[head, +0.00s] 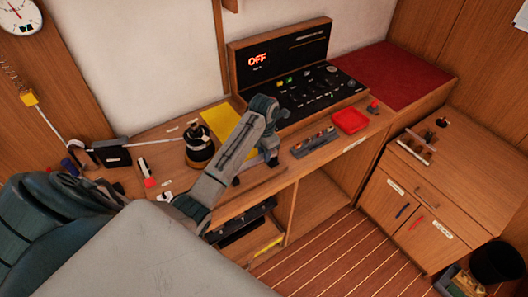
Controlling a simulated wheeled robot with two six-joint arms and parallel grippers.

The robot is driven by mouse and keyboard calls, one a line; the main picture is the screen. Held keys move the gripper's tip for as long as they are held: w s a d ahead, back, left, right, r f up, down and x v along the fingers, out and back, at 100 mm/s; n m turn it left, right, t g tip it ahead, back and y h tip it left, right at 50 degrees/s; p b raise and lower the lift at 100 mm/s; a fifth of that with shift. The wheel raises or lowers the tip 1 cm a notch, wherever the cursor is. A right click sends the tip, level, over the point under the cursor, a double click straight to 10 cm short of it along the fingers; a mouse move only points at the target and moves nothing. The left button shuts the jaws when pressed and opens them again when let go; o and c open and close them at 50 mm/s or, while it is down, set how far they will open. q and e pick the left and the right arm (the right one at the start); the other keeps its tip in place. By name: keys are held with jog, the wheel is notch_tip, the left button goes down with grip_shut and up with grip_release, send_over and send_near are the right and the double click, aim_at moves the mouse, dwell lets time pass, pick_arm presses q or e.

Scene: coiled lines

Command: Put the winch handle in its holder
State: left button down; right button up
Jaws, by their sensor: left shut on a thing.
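My left gripper (269,156) points down just above the wooden desk, in front of the control panel. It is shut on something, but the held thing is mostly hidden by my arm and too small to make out. I cannot clearly pick out the winch handle or its holder. A black, drum-like thing with a pale band (199,146) stands upright on the desk, left of my forearm and apart from the gripper. My right gripper is out of view.
A black control panel (305,82) lit "OFF" backs the desk. A yellow sheet (219,124), a grey rack (314,142) and a red tray (350,121) lie on the desk. A low cabinet (470,165) stands right; a black bin (497,262) is on the floor.

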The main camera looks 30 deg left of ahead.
pick_arm(q)
jog(key=shift+f, duration=0.4)
jog(key=shift+f, duration=0.95)
jog(key=shift+s, duration=0.1)
jog(key=c, duration=0.8)
grip_release()
jog(key=shift+r, duration=2.45)
